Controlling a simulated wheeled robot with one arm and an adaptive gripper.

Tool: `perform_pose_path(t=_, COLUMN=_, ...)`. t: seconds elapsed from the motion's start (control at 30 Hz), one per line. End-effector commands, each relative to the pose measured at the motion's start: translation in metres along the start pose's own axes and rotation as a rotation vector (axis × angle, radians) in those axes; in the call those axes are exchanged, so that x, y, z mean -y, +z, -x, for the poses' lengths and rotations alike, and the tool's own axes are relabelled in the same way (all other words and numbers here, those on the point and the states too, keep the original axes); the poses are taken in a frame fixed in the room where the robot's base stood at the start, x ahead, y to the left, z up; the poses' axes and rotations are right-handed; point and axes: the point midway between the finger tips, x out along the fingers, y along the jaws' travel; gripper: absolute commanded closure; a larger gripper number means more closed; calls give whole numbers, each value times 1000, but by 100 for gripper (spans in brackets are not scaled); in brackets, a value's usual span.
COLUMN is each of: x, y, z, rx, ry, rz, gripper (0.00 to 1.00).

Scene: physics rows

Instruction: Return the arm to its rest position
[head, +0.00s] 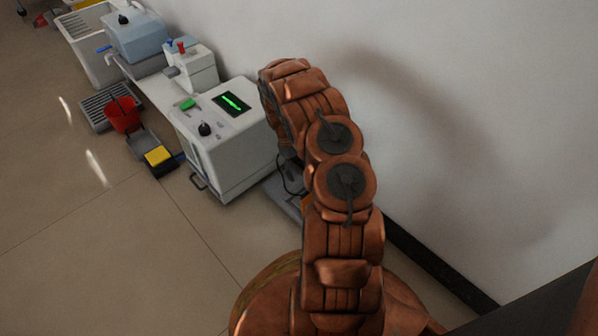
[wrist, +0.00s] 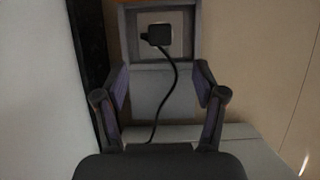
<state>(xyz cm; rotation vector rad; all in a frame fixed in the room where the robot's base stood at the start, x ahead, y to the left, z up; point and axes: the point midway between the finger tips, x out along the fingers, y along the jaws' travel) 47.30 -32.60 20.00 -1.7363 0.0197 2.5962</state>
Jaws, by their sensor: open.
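My arm is raised and bent in the head view, reaching toward the wall and the white machine. Its end is hidden there behind my own arm links. In the wrist view my gripper (wrist: 162,80) is open, its two fingers spread apart with nothing between them. Beyond the fingers, a grey frame holds a black plug (wrist: 159,35), with a black cable (wrist: 168,90) hanging down from it. I cannot tell how far the fingertips are from the frame; no contact is clear.
A white machine (head: 222,150) with a green-lit screen stands left of my arm. The wall (head: 480,110) is close on the right. Floor (head: 70,240) at left is clear.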

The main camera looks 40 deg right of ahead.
Motion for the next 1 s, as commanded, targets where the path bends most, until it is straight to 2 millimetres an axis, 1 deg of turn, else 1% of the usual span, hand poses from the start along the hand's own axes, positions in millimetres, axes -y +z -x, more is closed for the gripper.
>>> perform_pose_path(t=0.37, x=0, y=0, z=0, rx=0, ry=0, rz=0, gripper=30)
perform_pose_path(t=0.47, x=1, y=4, z=8, rx=1, ry=4, rz=-2, gripper=30)
perform_pose_path(t=0.57, x=3, y=14, z=33, rx=3, ry=17, rz=-10, gripper=30)
perform_pose_path(t=0.77, x=12, y=49, z=116, rx=0, ry=59, rz=-44, gripper=30)
perform_pose_path(t=0.8, x=16, y=57, z=131, rx=1, ry=65, rz=-52, gripper=30)
perform_pose_path(t=0.87, x=21, y=69, z=155, rx=-1, ry=75, rz=-63, gripper=30)
perform_pose_path(t=0.9, x=24, y=76, z=172, rx=-5, ry=82, rz=-70, gripper=30)
perform_pose_path(t=0.97, x=31, y=88, z=194, rx=-6, ry=89, rz=-79, gripper=30)
perform_pose_path(t=1.0, x=35, y=97, z=209, rx=-9, ry=95, rz=-86, gripper=30)
